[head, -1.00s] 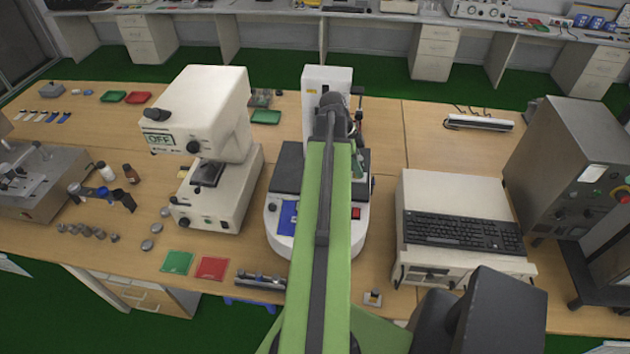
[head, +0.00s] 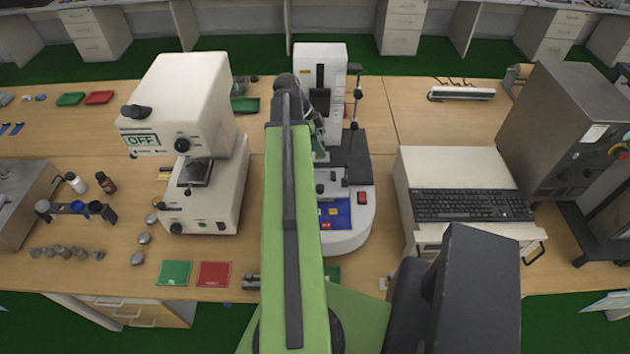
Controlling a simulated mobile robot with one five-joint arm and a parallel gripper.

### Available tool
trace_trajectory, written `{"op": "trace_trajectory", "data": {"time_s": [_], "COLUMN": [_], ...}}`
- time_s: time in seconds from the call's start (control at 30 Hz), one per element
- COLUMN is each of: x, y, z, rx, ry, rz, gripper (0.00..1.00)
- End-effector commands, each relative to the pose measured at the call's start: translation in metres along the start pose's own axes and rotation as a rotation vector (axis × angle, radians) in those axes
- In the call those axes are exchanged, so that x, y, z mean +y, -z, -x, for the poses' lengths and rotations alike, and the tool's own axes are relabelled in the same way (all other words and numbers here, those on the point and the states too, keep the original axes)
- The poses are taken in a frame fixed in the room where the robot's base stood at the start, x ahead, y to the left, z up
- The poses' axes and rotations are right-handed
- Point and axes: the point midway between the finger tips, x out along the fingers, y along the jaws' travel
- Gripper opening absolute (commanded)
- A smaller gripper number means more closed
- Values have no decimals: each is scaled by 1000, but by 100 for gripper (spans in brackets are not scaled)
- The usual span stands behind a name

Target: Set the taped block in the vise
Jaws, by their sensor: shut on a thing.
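My green arm (head: 295,240) reaches forward over the bench, in front of a white testing machine with a column (head: 320,62). My gripper (head: 316,130) shows only in part at the arm's far end, beside the column. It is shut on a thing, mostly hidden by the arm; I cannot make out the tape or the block. A small pale metal fixture (head: 330,184) sits on the machine's base, partly behind my arm. It may be the vise, but I cannot tell. A metal piece (head: 251,282) at the bench's front edge is also partly covered by my arm.
A white instrument marked OFF (head: 185,95) stands left of my arm. A white case with a black keyboard (head: 470,205) and a grey cabinet (head: 565,125) stand right. Green (head: 174,273) and red (head: 213,274) pads lie at the front. Bare bench (head: 410,120) lies behind the keyboard.

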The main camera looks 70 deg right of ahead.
Motion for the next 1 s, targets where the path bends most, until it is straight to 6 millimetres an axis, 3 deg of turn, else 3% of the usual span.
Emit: {"op": "trace_trajectory", "data": {"time_s": [0.17, 0.4, 0.6, 0.83, 1.0], "x": [0, -1, -1, -1, -1], "y": [-5, -24, -25, -40, -39], "z": [-12, -58, -60, -94, -91], "rx": [0, 0, 0, 0, 0], "ry": [0, 1, 1, 1, 1], "rz": [0, 1, 1, 2, 2], "gripper": [0, 0, 0, 0, 0]}}
